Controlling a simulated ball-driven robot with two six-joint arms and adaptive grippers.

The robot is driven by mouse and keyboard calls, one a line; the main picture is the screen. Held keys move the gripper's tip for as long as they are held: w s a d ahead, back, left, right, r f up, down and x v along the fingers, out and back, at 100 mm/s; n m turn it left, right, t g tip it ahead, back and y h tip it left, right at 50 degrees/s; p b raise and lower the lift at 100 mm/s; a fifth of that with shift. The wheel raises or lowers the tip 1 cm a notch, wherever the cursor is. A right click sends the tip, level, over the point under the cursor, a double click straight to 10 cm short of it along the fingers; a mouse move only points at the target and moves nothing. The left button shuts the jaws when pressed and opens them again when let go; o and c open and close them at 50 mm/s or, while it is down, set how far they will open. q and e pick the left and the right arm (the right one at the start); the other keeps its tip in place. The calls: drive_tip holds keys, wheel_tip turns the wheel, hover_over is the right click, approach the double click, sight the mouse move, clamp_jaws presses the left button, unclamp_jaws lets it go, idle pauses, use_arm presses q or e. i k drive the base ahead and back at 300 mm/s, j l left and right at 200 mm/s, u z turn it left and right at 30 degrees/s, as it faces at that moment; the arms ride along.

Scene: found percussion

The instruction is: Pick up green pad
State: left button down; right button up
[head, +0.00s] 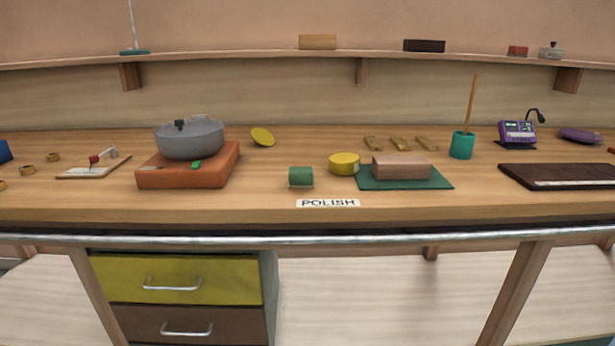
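A flat dark green pad (439,181) lies on the bench right of centre, behind the front edge. A pinkish-brown block (402,165) sits on it and hides its middle. A green cylinder (298,177) lies on its side further left, on or against a pale base. I cannot tell from this view whether the cylinder is soft. A small bright green piece (196,165) shows on the orange box. Neither of my grippers is in view.
A yellow tin (344,163) stands close to the pad's left corner. A grey pot (190,139) sits on the orange box (185,181). A teal cup (462,145) with a stick stands behind right. A dark board (560,178) lies right.

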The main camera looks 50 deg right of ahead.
sight(301, 177)
drive_tip(key=z, duration=1.45)
